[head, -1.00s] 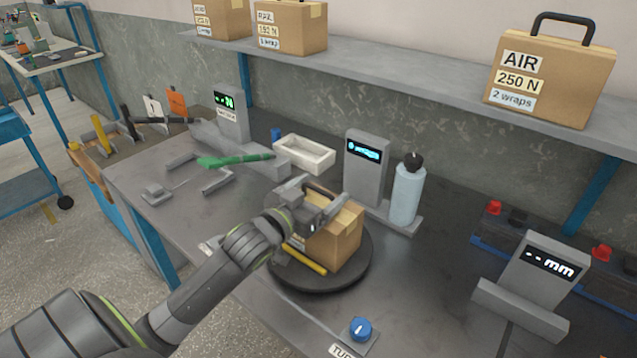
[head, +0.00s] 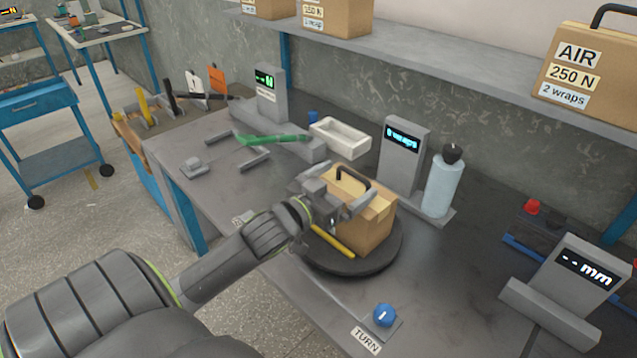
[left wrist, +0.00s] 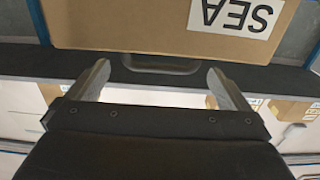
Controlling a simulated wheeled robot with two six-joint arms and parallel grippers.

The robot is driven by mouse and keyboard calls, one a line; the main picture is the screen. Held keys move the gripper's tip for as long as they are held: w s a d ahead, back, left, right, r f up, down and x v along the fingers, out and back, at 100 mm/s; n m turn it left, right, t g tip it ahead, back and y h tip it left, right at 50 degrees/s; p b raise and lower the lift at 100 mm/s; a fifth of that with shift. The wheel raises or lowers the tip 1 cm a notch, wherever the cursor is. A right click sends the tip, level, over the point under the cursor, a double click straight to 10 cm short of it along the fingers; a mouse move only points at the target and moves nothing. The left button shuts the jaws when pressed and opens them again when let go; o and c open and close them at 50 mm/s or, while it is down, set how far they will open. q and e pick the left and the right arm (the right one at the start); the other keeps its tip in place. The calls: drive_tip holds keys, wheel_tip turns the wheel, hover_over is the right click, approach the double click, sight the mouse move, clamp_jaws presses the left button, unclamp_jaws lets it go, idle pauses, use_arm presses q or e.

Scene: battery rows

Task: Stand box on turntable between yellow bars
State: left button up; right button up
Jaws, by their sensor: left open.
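A brown cardboard box (head: 368,232) with a dark handle on top stands upright on the dark round turntable (head: 388,258). A yellow bar (head: 333,241) lies along the box's near left side; a second bar is not visible, perhaps hidden by the box. My left gripper (head: 343,190) is open at the upper left side of the box, by the handle (head: 354,182). In the left wrist view the box (left wrist: 130,28) appears upside down with a SEA label. Its handle (left wrist: 160,66) lies between the tips of my open left gripper (left wrist: 158,74). My right gripper is not in view.
A blue TURN knob (head: 383,315) sits in front of the turntable. A wraps display (head: 404,150) and a pale blue bottle (head: 442,184) stand close behind it. A mm gauge (head: 570,285) is at the right. A white tray (head: 340,138) and green tool (head: 270,139) lie behind left.

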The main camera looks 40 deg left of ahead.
use_arm(q)
drive_tip(key=s+p, duration=0.1)
drive_tip(key=s, duration=0.7)
drive_tip(key=shift+s+a, duration=0.35)
